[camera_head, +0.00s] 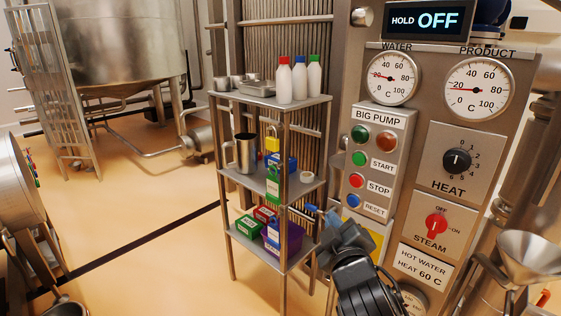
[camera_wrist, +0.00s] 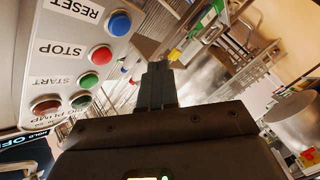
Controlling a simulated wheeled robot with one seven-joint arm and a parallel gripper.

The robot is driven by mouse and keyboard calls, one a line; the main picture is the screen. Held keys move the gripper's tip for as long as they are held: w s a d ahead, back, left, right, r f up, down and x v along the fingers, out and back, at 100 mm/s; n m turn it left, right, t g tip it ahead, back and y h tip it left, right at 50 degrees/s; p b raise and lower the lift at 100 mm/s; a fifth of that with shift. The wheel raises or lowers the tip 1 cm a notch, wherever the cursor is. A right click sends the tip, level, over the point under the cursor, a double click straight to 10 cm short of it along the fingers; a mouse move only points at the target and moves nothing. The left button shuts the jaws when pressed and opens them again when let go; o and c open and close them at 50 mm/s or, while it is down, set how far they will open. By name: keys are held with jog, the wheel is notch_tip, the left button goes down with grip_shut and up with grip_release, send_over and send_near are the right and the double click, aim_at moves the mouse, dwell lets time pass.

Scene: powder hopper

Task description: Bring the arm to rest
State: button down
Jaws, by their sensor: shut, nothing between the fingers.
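My arm (camera_head: 366,284) reaches up from the bottom of the head view, in front of the control panel's lower left side. My gripper (camera_wrist: 157,78) shows in the wrist view with its two dark fingers together and nothing between them. In the head view it is seen from behind, and its fingertips are hard to make out. The BIG PUMP button box (camera_head: 377,160) stands just above it; the same box (camera_wrist: 75,55) is upside down at the left of the wrist view. The fingers appear clear of the buttons.
A metal shelf (camera_head: 270,101) with bottles, a jug (camera_head: 245,153) and small boxes stands left of my gripper. A steel funnel (camera_head: 528,252) is at the lower right. The HEAT knob (camera_head: 457,161) and red STEAM switch (camera_head: 436,224) are on the panel. Open floor (camera_head: 130,215) lies left.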

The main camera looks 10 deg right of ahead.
jog(key=s+a+f+m+y, duration=0.1)
jog(key=s+f, duration=0.3)
jog(key=s, duration=0.4)
jog(key=s+a+f+m+g, duration=0.1)
jog(key=s+a+f+m, duration=0.15)
jog(key=s, duration=0.45)
jog(key=s+f+m+y, duration=0.1)
jog(key=s+f, duration=0.3)
jog(key=s, duration=0.4)
jog(key=s+d+r+m, duration=0.1)
jog(key=s+r, duration=0.1)
jog(key=s, duration=0.6)
jog(key=s+d+r+m, duration=0.1)
jog(key=s+d+r, duration=0.1)
jog(key=s, duration=0.6)
jog(key=s+d+r+m+g, duration=0.1)
jog(key=s+r, duration=0.1)
jog(key=s, duration=0.7)
jog(key=shift+d+r+m, duration=0.3)
jog(key=shift+m, duration=0.05)
